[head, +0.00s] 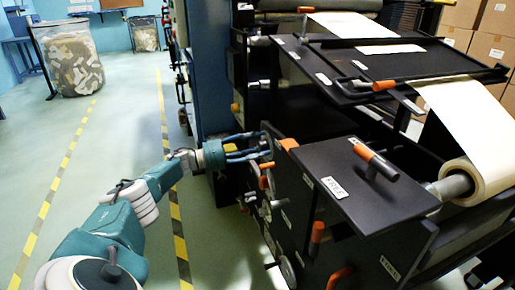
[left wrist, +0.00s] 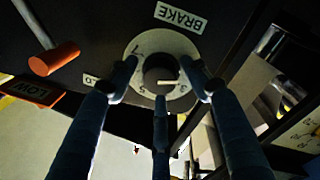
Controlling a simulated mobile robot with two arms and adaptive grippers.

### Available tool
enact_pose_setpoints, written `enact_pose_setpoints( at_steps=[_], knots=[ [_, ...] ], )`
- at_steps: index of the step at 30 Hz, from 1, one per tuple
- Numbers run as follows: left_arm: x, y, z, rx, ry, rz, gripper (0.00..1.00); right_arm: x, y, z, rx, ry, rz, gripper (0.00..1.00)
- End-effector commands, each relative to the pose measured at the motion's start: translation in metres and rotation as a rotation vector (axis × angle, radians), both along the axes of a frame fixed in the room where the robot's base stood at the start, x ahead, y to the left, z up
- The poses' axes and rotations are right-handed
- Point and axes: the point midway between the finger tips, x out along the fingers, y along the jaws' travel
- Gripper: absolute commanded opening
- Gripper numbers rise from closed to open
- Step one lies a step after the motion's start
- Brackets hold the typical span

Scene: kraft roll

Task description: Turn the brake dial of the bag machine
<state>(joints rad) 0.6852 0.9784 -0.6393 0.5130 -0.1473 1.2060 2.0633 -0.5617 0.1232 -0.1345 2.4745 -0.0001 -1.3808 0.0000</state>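The brake dial (left wrist: 160,76) is a pale round plate with numbers and a dark central knob carrying a light pointer line. It sits on a dark panel of the bag machine (head: 375,190), beside a white BRAKE label (left wrist: 181,17) that appears upside down in the left wrist view. My left gripper (left wrist: 163,90) has its fingers spread around the knob, tips over or near the plate's rim; I cannot tell whether they touch. In the head view my left gripper (head: 266,147) reaches the machine's side, and the dial cannot be made out there. My right gripper is not in view.
More orange handles (head: 376,160) stick out of the machine. A kraft paper roll (head: 490,176) is at right. The floor (head: 125,130) at left is open, with striped lines.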

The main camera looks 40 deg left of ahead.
Motion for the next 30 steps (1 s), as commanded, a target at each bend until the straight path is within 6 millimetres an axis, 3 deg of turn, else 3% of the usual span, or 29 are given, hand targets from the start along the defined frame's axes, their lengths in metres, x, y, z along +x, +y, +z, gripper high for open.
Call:
enact_pose_setpoints(
  at_steps=[11, 24, 30],
  knots=[
    [-0.007, 0.004, -0.004, 0.004, 0.006, 0.001, 0.51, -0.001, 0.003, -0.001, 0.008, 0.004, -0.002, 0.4],
    [-0.08, 0.047, -0.008, 0.005, 0.007, 0.001, 0.51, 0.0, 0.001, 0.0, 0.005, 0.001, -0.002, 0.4],
    [-0.099, 0.058, -0.008, 0.002, 0.002, 0.0, 0.51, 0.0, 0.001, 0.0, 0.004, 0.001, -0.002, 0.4]
  ],
)
